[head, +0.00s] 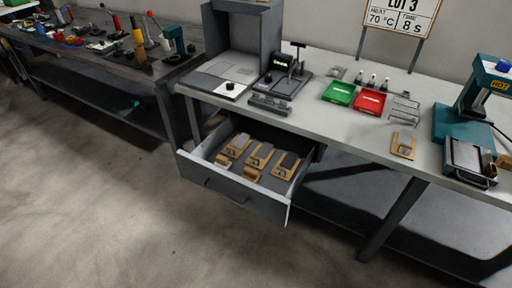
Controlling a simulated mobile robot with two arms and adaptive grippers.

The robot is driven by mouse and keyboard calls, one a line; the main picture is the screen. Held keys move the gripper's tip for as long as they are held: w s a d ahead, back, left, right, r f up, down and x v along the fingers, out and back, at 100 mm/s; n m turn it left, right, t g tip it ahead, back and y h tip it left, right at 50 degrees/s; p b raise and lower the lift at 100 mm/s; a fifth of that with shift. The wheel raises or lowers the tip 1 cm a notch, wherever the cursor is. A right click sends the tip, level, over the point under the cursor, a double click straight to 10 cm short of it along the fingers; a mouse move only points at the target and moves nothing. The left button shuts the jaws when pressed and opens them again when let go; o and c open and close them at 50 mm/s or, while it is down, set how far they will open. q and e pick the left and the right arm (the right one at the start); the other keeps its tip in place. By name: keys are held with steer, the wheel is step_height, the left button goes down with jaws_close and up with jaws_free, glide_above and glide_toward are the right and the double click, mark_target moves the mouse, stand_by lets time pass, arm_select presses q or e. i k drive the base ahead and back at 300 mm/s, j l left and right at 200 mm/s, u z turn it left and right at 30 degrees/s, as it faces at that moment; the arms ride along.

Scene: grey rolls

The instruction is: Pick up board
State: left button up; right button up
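The task's board cannot be told for sure from this view. A small tan board-like piece with a grey part on it (403,145) lies on the light workbench (330,118), near its front edge at the right. Several similar tan pieces with grey or dark tops (260,157) lie in the open drawer (245,195) below the bench. Neither my left nor my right gripper is in the head view.
A green tray (340,93), a red tray (370,101) and a wire rack (404,108) stand on the bench. A teal press (470,110) is at the right. The pulled-out drawer juts over open floor (110,220). A cluttered dark bench (110,55) stands left.

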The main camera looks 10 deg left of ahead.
mark_target(237, 144)
steer(key=i+j+z, duration=0.1)
steer(key=j+z, duration=0.15)
steer(key=z, duration=0.2)
steer(key=j+z, duration=0.25)
steer(key=z, duration=0.2)
steer(key=j+z, duration=0.3)
steer(key=z, duration=0.15)
steer(key=j+z, duration=0.3)
steer(key=z, duration=0.2)
